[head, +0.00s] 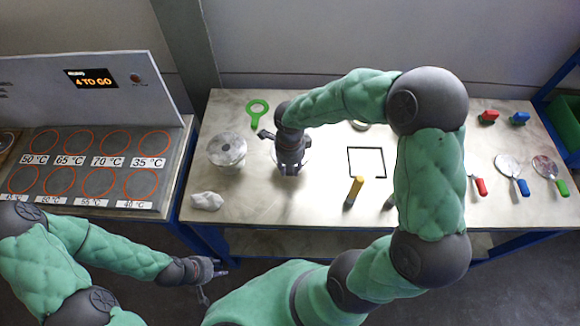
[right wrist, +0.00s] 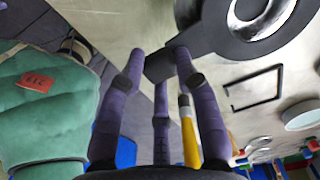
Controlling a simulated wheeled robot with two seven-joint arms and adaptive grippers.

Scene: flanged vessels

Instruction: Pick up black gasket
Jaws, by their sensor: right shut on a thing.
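The black gasket (right wrist: 212,32) is a flat dark ring with a tab, at the top of the right wrist view. Its ring lies around or over a pale round flanged part (right wrist: 262,18); I cannot tell whether they touch. My right gripper (right wrist: 160,62) is shut on the gasket's tab. In the head view my right gripper (head: 290,168) points down over the table and hides most of the gasket. My left gripper (head: 212,279) is open and empty, low in front of the table.
A lidded metal vessel (head: 227,150) stands left of my right gripper, with a green ring with a handle (head: 258,110) behind it. A white lump (head: 207,201), a black square outline (head: 366,162) and a yellow handle (head: 355,188) lie on the table (head: 320,205). A heating panel (head: 90,160) is at left.

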